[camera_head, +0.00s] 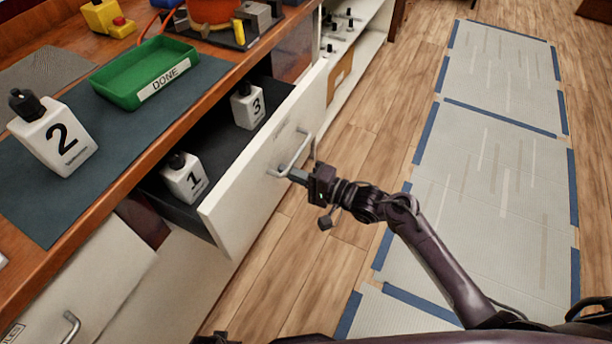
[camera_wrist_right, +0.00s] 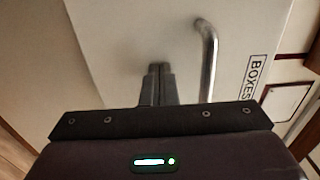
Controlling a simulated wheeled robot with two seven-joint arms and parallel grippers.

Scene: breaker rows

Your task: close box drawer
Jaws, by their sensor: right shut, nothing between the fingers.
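The box drawer (camera_head: 262,172) is pulled out from under the workbench, with its white front facing my right arm. It holds a white bottle marked 1 (camera_head: 185,178) and a white bottle marked 3 (camera_head: 247,106), both upright with black caps. My right gripper (camera_head: 286,172) is shut and empty, at the drawer front by its metal handle (camera_head: 298,153). In the right wrist view, the shut fingers (camera_wrist_right: 158,84) point at the white front beside the handle (camera_wrist_right: 209,60). A BOXES label (camera_wrist_right: 252,78) shows there. I cannot tell if the fingertips touch the front. My left gripper is not in view.
On the bench mat stand a bottle marked 2 (camera_head: 55,135) and a green DONE tray (camera_head: 146,72). Another closed-looking front with a handle (camera_head: 71,326) is at lower left. The wooden floor and grey floor mats (camera_head: 480,190) at right are clear.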

